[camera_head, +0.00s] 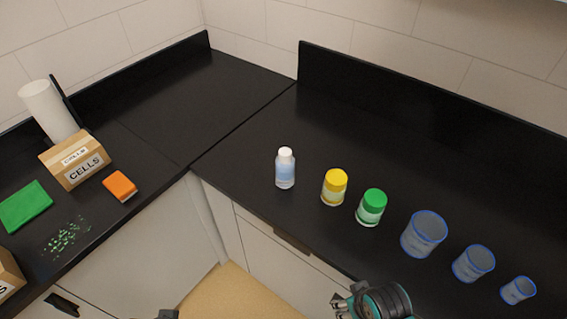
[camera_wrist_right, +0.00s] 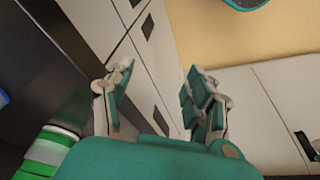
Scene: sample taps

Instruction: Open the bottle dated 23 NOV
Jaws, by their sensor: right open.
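Three closed containers stand upright in a row on the right-hand black counter: a white-capped bottle with pale blue contents (camera_head: 285,170), a yellow-capped jar (camera_head: 334,188) and a green-capped jar (camera_head: 371,208). No date is legible on any of them, so I cannot tell which is dated 23 NOV. My right gripper (camera_head: 343,302) is at the counter's front edge, below the green-capped jar in the picture. In the right wrist view, its fingers (camera_wrist_right: 160,85) are apart with nothing between them. Only a small dark piece, possibly my left gripper (camera_head: 168,314), shows at the bottom edge.
Several blue-rimmed beakers, including a large one (camera_head: 424,236), stand right of the jars. On the left counter are a box marked CELLS (camera_head: 75,160), an orange block (camera_head: 119,186), a green cloth (camera_head: 25,205), green crumbs (camera_head: 66,238) and a paper roll (camera_head: 48,110). The counter behind the jars is clear.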

